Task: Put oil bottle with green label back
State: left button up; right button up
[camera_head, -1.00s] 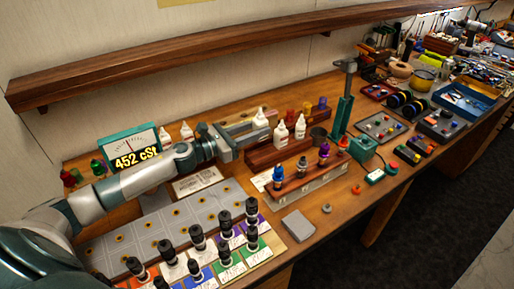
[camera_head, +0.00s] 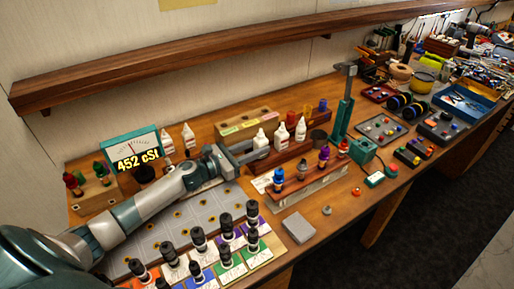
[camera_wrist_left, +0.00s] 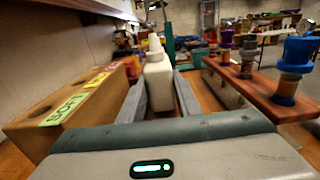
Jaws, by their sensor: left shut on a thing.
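My left gripper (camera_head: 256,151) is shut on a white oil bottle (camera_head: 261,139) with a pointed cap. In the left wrist view the held bottle (camera_wrist_left: 158,76) stands upright between the two fingers; I cannot make out its label colour. Two similar white bottles (camera_head: 282,135) and (camera_head: 300,130) stand just right of it in a dark wooden rack (camera_head: 287,153). Two more white bottles (camera_head: 167,141) and (camera_head: 189,137) stand at the back left. The fingers hide the held bottle's lower part, so I cannot tell whether it touches the rack. My right gripper is not in view.
A wooden block with holes and coloured labels (camera_head: 233,123) is behind the gripper; it is close on the left in the wrist view (camera_wrist_left: 70,103). A rack of coloured bottles (camera_head: 303,180) stands in front. A gauge reading 452 cSt (camera_head: 137,152) is at left.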

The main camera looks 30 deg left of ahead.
pick_arm(q)
jog(key=shift+f, duration=0.35)
jog(key=shift+f, duration=0.15)
jog(key=o, duration=1.1)
jog(key=shift+c, duration=0.2)
